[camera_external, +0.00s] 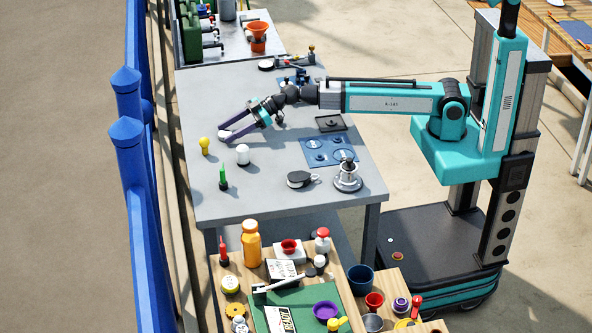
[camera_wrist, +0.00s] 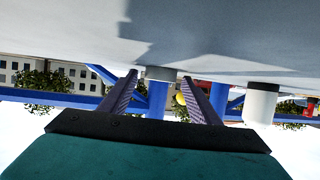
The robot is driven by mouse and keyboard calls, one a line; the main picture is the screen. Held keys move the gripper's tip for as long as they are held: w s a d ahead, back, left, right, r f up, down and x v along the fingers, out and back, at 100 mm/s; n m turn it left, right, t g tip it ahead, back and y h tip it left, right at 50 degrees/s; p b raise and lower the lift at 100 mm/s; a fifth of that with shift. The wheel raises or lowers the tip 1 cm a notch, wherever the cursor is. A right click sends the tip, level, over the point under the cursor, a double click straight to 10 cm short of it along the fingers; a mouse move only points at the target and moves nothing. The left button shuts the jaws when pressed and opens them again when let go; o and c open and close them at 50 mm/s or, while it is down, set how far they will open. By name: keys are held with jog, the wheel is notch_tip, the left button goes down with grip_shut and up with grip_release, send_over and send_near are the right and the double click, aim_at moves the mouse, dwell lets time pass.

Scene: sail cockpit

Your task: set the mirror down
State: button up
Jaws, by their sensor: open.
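My gripper (camera_external: 224,131) is low over the left part of the grey table, its two long purple fingers spread and pointing left. A small pale grey disc (camera_external: 225,135), which looks like the mirror, lies flat on the table by the fingertips. In the wrist view, which is upside down, my gripper (camera_wrist: 161,79) shows open, with the grey disc (camera_wrist: 160,73) seen edge-on against the tabletop between the tips. A clear gap shows on each side of it. Its face is not visible in the wrist view.
A yellow knob-topped piece (camera_external: 204,145), a white-capped cylinder (camera_external: 242,154) and a green pointed piece (camera_external: 223,178) stand close by. A blue mat (camera_external: 318,161) and a black round case (camera_external: 299,179) lie right. Blue railing posts (camera_external: 128,140) run beyond the table's left edge.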

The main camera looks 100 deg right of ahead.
jog(key=shift+r+p, duration=0.25)
jog(key=shift+p, duration=0.05)
jog(key=shift+s, duration=0.35)
jog(key=b+v, duration=0.1)
jog(key=v, duration=0.4)
jog(key=shift+s+b, duration=0.15)
jog(key=shift+b, duration=0.2)
jog(key=shift+d+b, duration=0.1)
jog(key=shift+b, duration=0.25)
jog(key=b, duration=0.3)
jog(key=shift+r, duration=0.1)
jog(key=b, duration=0.5)
jog(key=shift+s+r, duration=0.15)
jog(key=shift+r, duration=0.1)
jog(key=b+v, duration=0.1)
jog(key=b, duration=0.3)
jog(key=b+v, duration=0.1)
jog(key=b, duration=0.4)
jog(key=shift+s+f, duration=0.1)
jog(key=shift+f, duration=0.1)
jog(key=shift+s, duration=0.1)
